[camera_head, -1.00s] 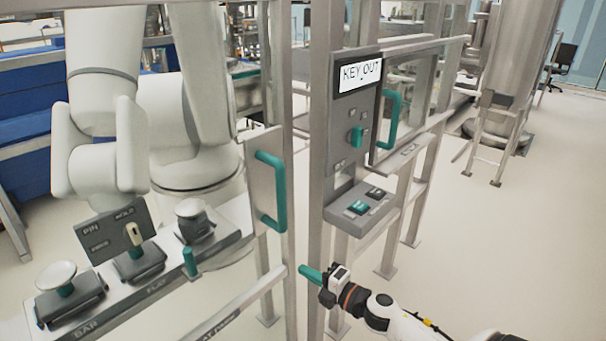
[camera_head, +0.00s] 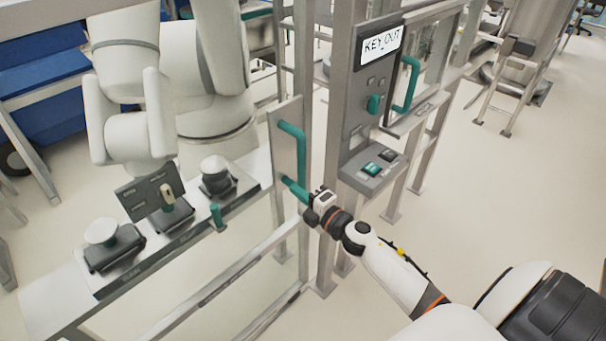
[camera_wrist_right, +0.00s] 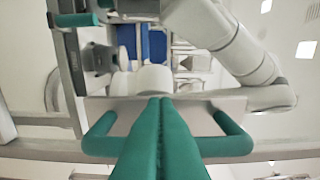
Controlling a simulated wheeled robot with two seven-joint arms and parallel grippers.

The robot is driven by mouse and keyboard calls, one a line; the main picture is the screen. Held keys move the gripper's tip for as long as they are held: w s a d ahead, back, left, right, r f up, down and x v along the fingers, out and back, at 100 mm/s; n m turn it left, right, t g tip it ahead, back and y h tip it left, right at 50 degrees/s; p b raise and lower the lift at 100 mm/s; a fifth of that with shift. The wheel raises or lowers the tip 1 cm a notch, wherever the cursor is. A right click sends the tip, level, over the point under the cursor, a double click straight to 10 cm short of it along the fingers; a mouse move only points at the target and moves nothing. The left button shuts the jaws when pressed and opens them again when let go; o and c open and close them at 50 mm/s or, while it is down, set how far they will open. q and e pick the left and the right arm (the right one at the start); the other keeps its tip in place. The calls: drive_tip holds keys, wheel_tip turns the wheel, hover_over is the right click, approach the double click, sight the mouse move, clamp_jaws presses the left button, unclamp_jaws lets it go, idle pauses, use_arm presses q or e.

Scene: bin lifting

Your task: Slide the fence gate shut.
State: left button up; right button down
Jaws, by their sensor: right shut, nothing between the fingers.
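The fence gate shows as a pale upright plate (camera_head: 276,140) with a green bow handle (camera_head: 292,130), left of the grey posts. My right gripper (camera_head: 287,182) is shut and empty, its green fingertips at the lower part of that handle. In the right wrist view, the shut fingers (camera_wrist_right: 160,105) point at the gate plate (camera_wrist_right: 205,103) and cross in front of the middle of the handle (camera_wrist_right: 232,143). I cannot tell whether they touch it. My left gripper is not in view.
A grey control box (camera_head: 370,100) reading KEY OUT, with a teal knob and buttons, stands right of the gate, beside a second green handle (camera_head: 408,85). Behind the fence are a white robot arm (camera_head: 140,130) and a bench (camera_head: 65,290) with knobs.

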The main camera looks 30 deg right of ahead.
drive_tip(key=shift+w+d+p, duration=0.45)
drive_tip(key=shift+w+d, duration=1.25)
drive_tip(key=shift+w, duration=0.1)
drive_tip(key=w+d+b, duration=0.2)
drive_tip(key=d+b, duration=0.2)
drive_tip(key=d, duration=0.6)
drive_tip(key=shift+w+r, duration=0.15)
drive_tip(key=shift+w, duration=0.05)
